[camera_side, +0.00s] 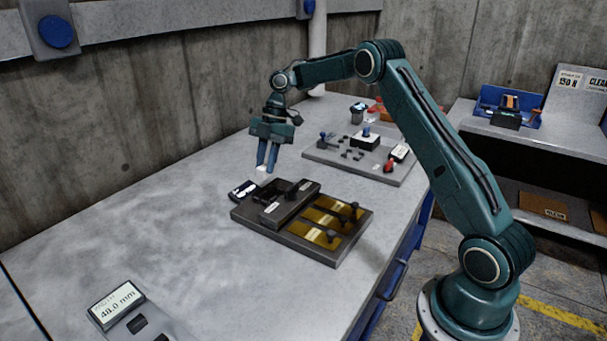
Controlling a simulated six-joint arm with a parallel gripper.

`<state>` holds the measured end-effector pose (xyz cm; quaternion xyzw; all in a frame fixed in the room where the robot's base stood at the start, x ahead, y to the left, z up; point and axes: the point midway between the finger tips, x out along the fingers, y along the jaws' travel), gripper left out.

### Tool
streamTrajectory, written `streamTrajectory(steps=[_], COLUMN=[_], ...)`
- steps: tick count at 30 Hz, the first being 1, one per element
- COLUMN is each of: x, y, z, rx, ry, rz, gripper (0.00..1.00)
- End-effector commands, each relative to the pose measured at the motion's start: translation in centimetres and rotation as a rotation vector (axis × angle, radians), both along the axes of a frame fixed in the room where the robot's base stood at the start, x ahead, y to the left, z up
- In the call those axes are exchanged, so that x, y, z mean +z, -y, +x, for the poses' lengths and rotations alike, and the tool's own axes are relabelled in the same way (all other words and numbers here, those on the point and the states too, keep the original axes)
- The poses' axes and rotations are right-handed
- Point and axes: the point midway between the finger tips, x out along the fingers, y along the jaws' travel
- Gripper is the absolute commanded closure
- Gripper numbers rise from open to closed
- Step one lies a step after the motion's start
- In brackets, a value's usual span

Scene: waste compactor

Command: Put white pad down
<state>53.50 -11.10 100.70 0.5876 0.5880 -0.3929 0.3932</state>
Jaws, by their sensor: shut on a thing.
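My gripper (266,164) points straight down over the middle of the table, behind the dark fixture. Its blue fingers are shut on a small white pad (263,169). The pad shows just below the fingertips, partly covered by them. I cannot tell whether it touches anything beneath it. A dark fixture (292,234) with brass-coloured plates and black knobs lies in front of it. A small black-and-white device (243,191) lies on the table just left of the fixture.
A grey tray (331,157) with small tools stands behind and right. A display box (118,305) reading about 40.0 mm is at the front left. The grey table (150,220) is bare at left. A blue bin (507,107) stands on the right-hand bench.

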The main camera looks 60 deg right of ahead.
Motion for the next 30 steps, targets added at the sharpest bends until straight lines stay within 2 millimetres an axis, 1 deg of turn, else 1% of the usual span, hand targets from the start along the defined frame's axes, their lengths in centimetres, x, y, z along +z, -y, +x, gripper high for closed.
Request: streamTrajectory(steps=[9, 17, 20, 27, 30], x=[-2.9, -3.3, -4.0, -6.6, -7.1], y=[0.0, 0.0, 0.0, 0.0, 0.0], z=[0.0, 0.0, 0.0, -0.1, 0.0], rx=[0.000, -0.001, -0.001, 0.000, 0.000], ry=[-0.001, 0.000, -0.001, -0.002, 0.000], rz=[0.000, -0.001, 0.000, -0.001, -0.002], gripper=[1.00, 1.00, 1.00, 1.00, 1.00])
